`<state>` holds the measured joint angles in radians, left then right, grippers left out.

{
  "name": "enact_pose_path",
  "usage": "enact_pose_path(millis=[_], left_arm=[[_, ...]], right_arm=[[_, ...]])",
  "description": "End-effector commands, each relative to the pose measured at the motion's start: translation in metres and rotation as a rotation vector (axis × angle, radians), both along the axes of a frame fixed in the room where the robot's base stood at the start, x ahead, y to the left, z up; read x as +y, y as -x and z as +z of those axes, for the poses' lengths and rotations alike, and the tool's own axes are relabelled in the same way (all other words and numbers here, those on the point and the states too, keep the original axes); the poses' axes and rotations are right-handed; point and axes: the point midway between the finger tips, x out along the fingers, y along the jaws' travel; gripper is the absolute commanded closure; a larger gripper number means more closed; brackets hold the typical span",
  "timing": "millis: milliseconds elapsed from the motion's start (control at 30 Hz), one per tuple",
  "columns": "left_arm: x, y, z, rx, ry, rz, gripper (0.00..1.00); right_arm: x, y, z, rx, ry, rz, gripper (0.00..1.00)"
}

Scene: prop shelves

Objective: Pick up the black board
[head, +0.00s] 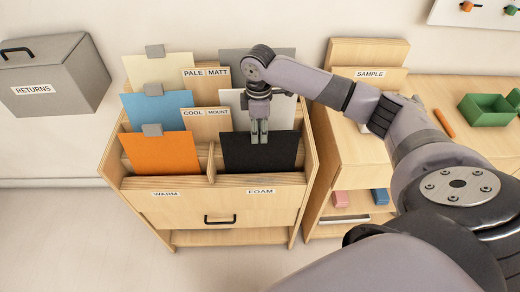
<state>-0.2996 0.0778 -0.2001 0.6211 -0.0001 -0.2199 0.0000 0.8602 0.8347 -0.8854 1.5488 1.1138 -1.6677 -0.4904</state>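The black board (285,152) stands upright in the front right slot of the wooden rack, above the FOAM label. My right gripper (259,139) points down at the middle of its top edge. Its two fingertips look close together and overlap the upper part of the board in the picture. Whether they touch or grip the board cannot be told from this view. The lower edge of the board is hidden behind the rack's front panel. My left gripper is not in view.
The rack (205,205) also holds an orange board (160,155), a blue board (155,108), a cream board (155,70), and white and grey boards behind the black one. A SAMPLE shelf unit (345,158) stands close on the right. A grey RETURNS box (60,75) is at left.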

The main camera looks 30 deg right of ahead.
Motion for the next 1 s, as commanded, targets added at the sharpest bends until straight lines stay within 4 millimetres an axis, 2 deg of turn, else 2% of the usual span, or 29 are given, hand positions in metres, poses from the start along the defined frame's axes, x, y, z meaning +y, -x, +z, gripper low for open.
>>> enact_pose_path(millis=[167,400,500,733,1000], left_arm=[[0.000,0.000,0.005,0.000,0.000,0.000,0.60],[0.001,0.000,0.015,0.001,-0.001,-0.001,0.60],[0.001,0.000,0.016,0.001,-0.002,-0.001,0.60],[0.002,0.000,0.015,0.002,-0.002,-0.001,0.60],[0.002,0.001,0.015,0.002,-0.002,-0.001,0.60]], right_arm=[[-0.001,0.001,-0.011,0.002,0.001,0.000,0.68],[-0.004,0.001,-0.047,0.001,0.001,-0.001,0.68],[-0.004,0.001,-0.054,-0.001,0.002,0.000,0.68],[-0.004,0.001,-0.056,-0.003,0.002,0.001,0.68],[-0.004,0.001,-0.055,-0.002,0.001,0.001,0.86]])
